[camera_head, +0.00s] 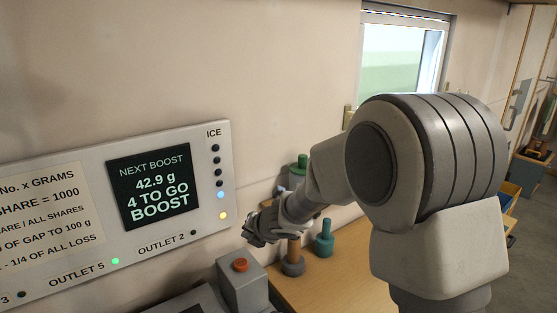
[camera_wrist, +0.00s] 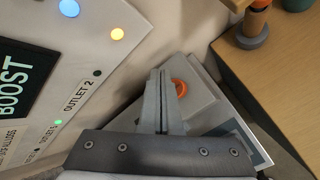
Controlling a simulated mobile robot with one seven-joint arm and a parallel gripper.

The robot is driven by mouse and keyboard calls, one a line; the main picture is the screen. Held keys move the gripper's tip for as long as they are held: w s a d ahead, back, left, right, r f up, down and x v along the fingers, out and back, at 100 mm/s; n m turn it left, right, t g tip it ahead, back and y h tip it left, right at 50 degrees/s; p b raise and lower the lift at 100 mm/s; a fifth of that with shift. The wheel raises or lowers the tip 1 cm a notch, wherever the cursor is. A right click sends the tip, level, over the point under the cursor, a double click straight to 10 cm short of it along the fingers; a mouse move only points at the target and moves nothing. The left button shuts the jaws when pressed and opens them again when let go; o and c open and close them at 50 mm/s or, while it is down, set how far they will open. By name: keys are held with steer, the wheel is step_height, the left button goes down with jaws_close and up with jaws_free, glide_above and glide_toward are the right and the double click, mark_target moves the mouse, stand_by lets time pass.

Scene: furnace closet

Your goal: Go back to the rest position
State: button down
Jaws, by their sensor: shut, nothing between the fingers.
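My gripper (camera_head: 252,237) is at the end of my arm, in front of the wall, just right of the wall panel (camera_head: 218,150). In the wrist view my gripper's two fingers (camera_wrist: 164,75) lie together, shut, with nothing between them. A grey box (camera_head: 240,285) with an orange-red button (camera_head: 240,265) stands below my gripper in the head view. In the wrist view the button (camera_wrist: 180,88) shows just right of the fingertips, and the fingers hide part of the box. I cannot tell whether the fingers touch the box.
The panel's dark screen (camera_head: 150,184) reads "NEXT BOOST 42.9 g 4 TO GO BOOST". Lights (camera_head: 221,194) glow blue, orange and green. A wooden table (camera_head: 330,285) holds a teal peg (camera_head: 325,238) and other pegs near my forearm. A window (camera_head: 400,60) is behind my arm.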

steer(key=s+d+r+m+t+h, duration=0.1)
steer(key=s+d+r+m+h, duration=0.25)
steer(key=d+r+m, duration=0.4)
steer(key=s+d+r+m+t+h, duration=0.1)
steer(key=s+d+r+m+h, duration=0.3)
steer(key=d+m, duration=0.65)
steer(key=s+d+m+g+y+b, duration=0.1)
steer(key=s+d+m+g, duration=0.1)
steer(key=s+m, duration=0.5)
steer(key=s+d+m+g+y+b, duration=0.1)
steer(key=s+d+m, duration=0.3)
steer(key=s, duration=1.2)
steer(key=m+g, duration=0.1)
steer(key=m, duration=0.3)
steer(key=shift+f+m, duration=0.2)
steer(key=shift+m, duration=0.1)
steer(key=shift+s+a, duration=0.15)
